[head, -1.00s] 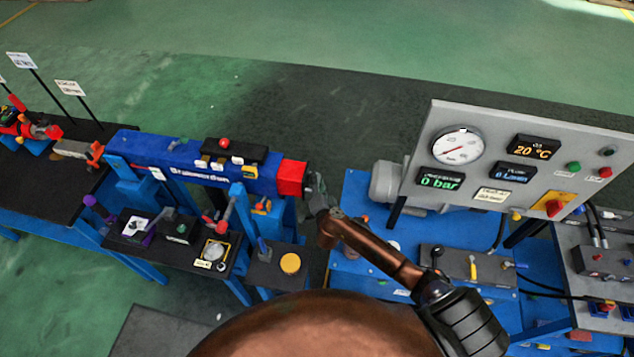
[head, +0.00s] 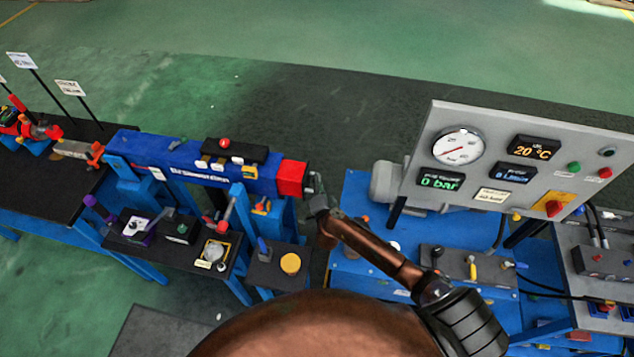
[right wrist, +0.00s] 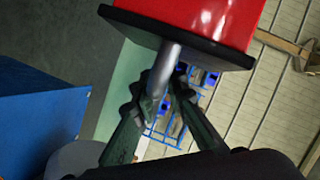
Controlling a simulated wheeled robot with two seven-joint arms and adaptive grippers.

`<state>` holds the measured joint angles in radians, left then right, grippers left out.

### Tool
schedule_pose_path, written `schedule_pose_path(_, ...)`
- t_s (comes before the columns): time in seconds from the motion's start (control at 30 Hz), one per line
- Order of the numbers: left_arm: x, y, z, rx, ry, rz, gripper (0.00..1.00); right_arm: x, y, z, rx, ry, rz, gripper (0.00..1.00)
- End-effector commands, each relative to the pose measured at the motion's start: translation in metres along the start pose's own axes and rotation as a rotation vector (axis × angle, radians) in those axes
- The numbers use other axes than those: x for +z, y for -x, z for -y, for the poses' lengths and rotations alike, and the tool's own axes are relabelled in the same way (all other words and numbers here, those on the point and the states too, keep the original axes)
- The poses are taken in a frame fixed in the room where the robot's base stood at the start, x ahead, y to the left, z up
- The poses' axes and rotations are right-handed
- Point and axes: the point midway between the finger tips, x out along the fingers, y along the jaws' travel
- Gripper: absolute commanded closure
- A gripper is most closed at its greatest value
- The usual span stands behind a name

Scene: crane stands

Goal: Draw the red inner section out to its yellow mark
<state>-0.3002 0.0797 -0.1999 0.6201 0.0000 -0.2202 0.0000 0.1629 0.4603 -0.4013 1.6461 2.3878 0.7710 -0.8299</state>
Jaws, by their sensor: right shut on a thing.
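The red inner section (head: 292,178) is a short red block at the right end of the long blue outer boom (head: 215,176). In the right wrist view the red section (right wrist: 205,18) fills the top and ends in a black-edged plate. A grey metal rod (right wrist: 166,70) sticks out from that plate. My right gripper (head: 315,188) is at the red end. In the right wrist view its fingers (right wrist: 157,94) are shut around the rod, one on each side. I see no yellow mark on the red section. My left gripper is not in view.
A grey gauge panel (head: 480,115) on a blue bench (head: 350,215) stands to the right. Below the boom are small control shelves and a yellow round button (head: 290,263). A narrow gap of floor lies between boom stand and bench.

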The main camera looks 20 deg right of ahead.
Motion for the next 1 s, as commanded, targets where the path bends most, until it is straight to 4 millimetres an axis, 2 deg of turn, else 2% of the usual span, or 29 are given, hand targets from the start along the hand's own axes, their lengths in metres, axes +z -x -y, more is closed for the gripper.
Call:
schedule_pose_path(0.3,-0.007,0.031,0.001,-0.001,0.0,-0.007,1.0,-0.027,0.011,-0.02,0.012,0.004,-0.008,1.0)
schedule_pose_path(0.67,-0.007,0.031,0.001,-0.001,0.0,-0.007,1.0,-0.026,0.011,-0.024,0.01,0.004,-0.005,1.0)
schedule_pose_path(0.7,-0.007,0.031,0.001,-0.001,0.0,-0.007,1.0,-0.026,0.011,-0.023,0.009,0.004,-0.004,0.86)
schedule_pose_path(0.9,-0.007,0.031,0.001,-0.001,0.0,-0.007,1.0,-0.024,0.011,-0.021,0.005,0.003,-0.001,0.73)
schedule_pose_path(1.0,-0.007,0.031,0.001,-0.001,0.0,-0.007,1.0,-0.024,0.011,-0.02,0.004,0.002,0.0,0.71)
